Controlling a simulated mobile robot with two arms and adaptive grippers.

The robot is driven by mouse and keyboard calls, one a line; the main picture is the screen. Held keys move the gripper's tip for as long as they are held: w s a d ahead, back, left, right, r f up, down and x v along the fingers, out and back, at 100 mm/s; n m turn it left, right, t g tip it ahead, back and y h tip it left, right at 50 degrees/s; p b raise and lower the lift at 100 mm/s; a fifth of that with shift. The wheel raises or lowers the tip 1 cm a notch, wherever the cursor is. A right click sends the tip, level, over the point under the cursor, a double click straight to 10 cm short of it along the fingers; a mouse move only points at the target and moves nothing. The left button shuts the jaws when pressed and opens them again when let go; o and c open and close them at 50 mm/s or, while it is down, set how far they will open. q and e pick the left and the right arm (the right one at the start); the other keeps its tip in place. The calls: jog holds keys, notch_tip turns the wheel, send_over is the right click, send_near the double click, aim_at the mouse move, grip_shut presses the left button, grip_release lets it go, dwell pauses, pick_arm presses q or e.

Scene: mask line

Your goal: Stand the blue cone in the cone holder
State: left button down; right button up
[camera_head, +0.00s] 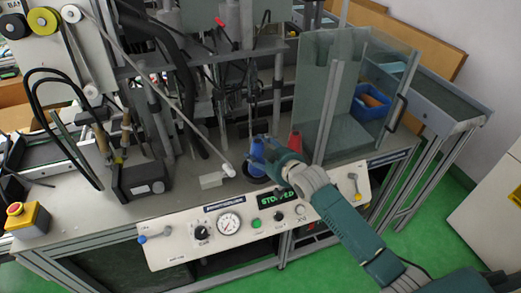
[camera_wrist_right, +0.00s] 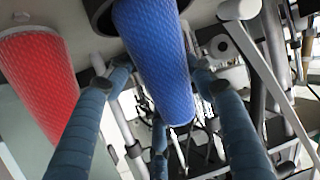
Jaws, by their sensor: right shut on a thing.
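The blue cone (camera_head: 257,151) is upright above the console, at the black round cone holder (camera_head: 254,173). My right gripper (camera_head: 265,147) reaches in from the right and is shut on the blue cone. My left gripper is not in view.
A red cone (camera_head: 295,141) stands just right of my gripper and also shows in the wrist view (camera_wrist_right: 38,85). A clear guard (camera_head: 335,100) rises behind right. The control panel (camera_head: 250,225) is in front.

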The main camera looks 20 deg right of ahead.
jog(key=o, duration=1.3)
jog(key=shift+o, duration=0.2)
jog(key=shift+s+d+r, duration=0.1)
jog(key=shift+s, duration=0.2)
jog(key=b+v, duration=0.1)
jog(key=v, duration=1)
jog(key=shift+r, duration=0.25)
jog(key=shift+s, duration=0.1)
